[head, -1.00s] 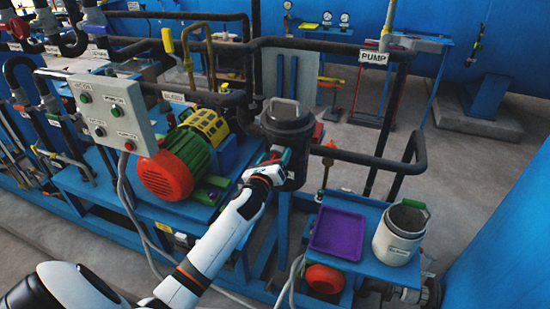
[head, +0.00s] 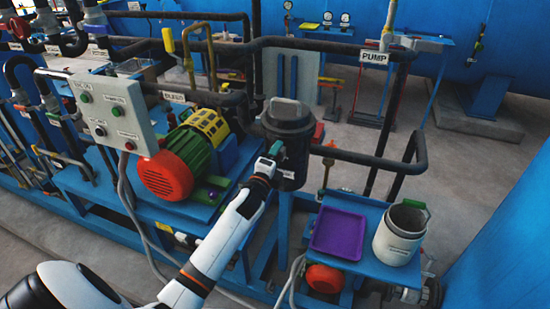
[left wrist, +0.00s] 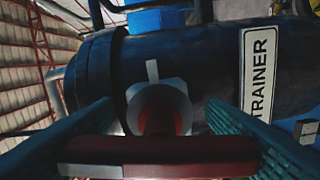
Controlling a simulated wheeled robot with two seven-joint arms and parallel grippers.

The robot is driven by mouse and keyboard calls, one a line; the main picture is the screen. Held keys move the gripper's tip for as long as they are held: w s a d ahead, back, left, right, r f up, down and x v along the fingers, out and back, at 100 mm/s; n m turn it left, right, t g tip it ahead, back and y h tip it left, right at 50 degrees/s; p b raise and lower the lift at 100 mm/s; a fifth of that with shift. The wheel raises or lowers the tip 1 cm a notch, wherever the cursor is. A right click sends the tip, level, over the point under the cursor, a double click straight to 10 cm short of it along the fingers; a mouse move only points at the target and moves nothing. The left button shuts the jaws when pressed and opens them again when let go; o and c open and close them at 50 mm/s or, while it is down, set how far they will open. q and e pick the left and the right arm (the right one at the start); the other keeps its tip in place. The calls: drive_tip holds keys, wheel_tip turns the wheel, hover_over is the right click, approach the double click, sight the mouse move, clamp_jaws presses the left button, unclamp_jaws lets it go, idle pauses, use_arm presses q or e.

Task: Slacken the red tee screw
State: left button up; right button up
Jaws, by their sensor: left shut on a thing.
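The red tee screw shows in the left wrist view, its dark red crossbar (left wrist: 165,157) lying across between my teal fingers. Its stem runs into a pale round boss (left wrist: 160,97) on the side of the dark strainer body (left wrist: 200,70). In the head view the strainer (head: 287,128) stands upright with a lidded top, and my left gripper (head: 273,155) is against its near left side. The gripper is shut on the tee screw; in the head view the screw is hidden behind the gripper. My right gripper is in no view.
A red and green motor (head: 170,172) and a grey button box (head: 112,115) stand to the left. A purple tray (head: 338,233) and a white bucket (head: 400,235) sit on a blue stand to the right. Dark pipes run behind the strainer.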

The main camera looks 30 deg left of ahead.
use_arm(q)
drive_tip(key=n, duration=0.6)
drive_tip(key=shift+f+n, duration=0.1)
drive_tip(key=shift+n, duration=0.2)
drive_tip(key=n+p, duration=0.1)
drive_tip(key=n, duration=0.5)
drive_tip(key=shift+n, duration=0.3)
drive_tip(key=shift+f, duration=0.1)
drive_tip(key=o, duration=1)
drive_tip(key=shift+s+d, duration=0.15)
drive_tip(key=shift+s, duration=0.35)
drive_tip(key=shift+b+v, duration=1.7)
drive_tip(key=shift+v, duration=3.8)
